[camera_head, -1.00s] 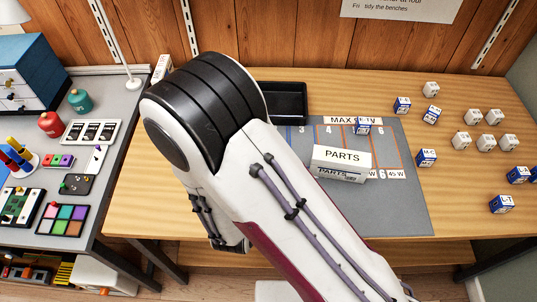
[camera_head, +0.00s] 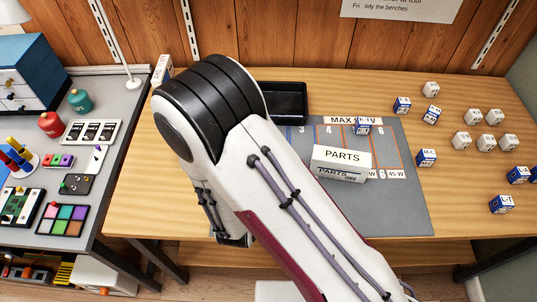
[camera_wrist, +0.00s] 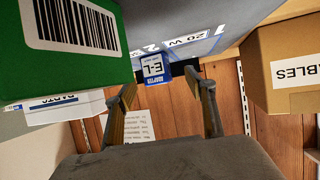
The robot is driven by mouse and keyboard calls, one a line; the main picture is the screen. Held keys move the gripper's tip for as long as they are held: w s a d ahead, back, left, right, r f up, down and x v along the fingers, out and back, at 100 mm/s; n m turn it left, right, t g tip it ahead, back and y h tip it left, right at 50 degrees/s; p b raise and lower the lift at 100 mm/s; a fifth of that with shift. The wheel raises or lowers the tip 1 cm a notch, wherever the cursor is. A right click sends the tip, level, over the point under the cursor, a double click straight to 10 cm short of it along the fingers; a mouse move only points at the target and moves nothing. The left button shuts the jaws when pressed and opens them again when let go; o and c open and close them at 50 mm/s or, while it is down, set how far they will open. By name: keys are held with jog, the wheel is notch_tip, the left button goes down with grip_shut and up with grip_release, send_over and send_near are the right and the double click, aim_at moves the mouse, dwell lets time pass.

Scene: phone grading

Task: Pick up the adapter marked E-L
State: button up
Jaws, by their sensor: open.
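The adapter marked E-L (camera_wrist: 152,67) is a small blue block with a white label, seen in the wrist view at the edge of the grey mat (camera_wrist: 215,35), beside the 20 W marking. My gripper (camera_wrist: 160,82) is open, with one finger on either side of the picture's middle. The adapter lies beyond the fingertips, between them but closer to the left one. No contact can be made out. In the head view my arm hides both my gripper and this adapter.
A green box with a barcode (camera_wrist: 75,30) looms close at upper left in the wrist view. A cardboard box (camera_wrist: 285,70) is at right. A white PARTS box (camera_head: 341,163) stands on the mat. Several blue-and-white adapters (camera_head: 427,157) and white blocks (camera_head: 477,116) lie at right.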

jog(key=shift+w, duration=0.15)
jog(key=shift+d+x, duration=0.15)
jog(key=shift+x, duration=0.7)
jog(key=shift+d+x, duration=0.15)
jog(key=shift+x, duration=1.45)
jog(key=shift+f, duration=0.1)
jog(key=c, duration=1.3)
